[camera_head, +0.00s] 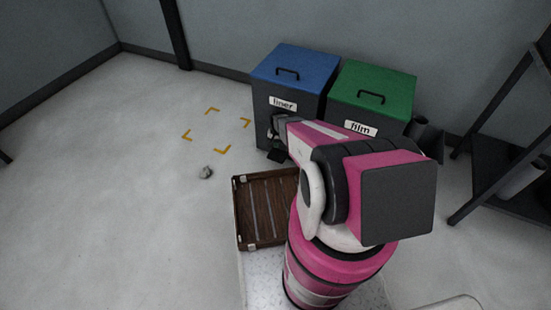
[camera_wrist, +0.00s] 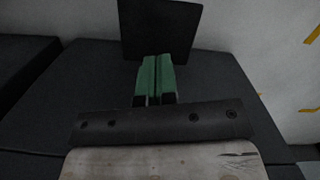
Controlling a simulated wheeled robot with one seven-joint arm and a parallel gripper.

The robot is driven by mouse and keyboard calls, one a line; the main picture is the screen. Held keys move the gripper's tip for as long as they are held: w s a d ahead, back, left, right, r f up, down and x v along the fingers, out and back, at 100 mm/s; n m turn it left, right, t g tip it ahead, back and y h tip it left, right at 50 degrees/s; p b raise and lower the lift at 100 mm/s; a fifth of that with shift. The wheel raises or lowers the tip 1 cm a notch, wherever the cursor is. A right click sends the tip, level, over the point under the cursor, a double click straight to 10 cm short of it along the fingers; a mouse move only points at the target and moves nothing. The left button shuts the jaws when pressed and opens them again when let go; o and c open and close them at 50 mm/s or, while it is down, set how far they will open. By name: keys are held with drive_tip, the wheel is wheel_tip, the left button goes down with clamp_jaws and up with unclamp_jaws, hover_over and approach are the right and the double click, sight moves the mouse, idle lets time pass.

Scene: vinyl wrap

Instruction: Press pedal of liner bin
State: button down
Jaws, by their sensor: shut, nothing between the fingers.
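The liner bin (camera_head: 264,122) is a dark grey box with a blue lid (camera_head: 297,66) and a white "liner" label, and its lid is down. Its black pedal (camera_head: 277,156) shows low at the front in the head view, partly behind my arm. In the wrist view, a flat black plate (camera_wrist: 160,25), apparently the pedal, lies just beyond my fingertips. My gripper (camera_wrist: 155,62) has green fingers pressed together with nothing between them. The fingertips overlap the plate's near edge in the picture; I cannot tell whether they touch. In the head view my gripper is close to the bin front.
The film bin (camera_head: 374,90) with a green lid stands right beside the liner bin. A grey crumpled lump (camera_head: 206,172) and yellow corner marks (camera_head: 222,148) are on the left floor. A dark rack (camera_head: 490,165) stands at right.

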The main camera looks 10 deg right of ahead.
sight(276, 156)
drive_tip(key=shift+s+a+f, duration=0.1)
drive_tip(key=shift+s+f, duration=0.05)
drive_tip(key=shift+f, duration=1.6)
drive_tip(key=shift+s+f, duration=0.15)
drive_tip(key=shift+f, duration=1.6)
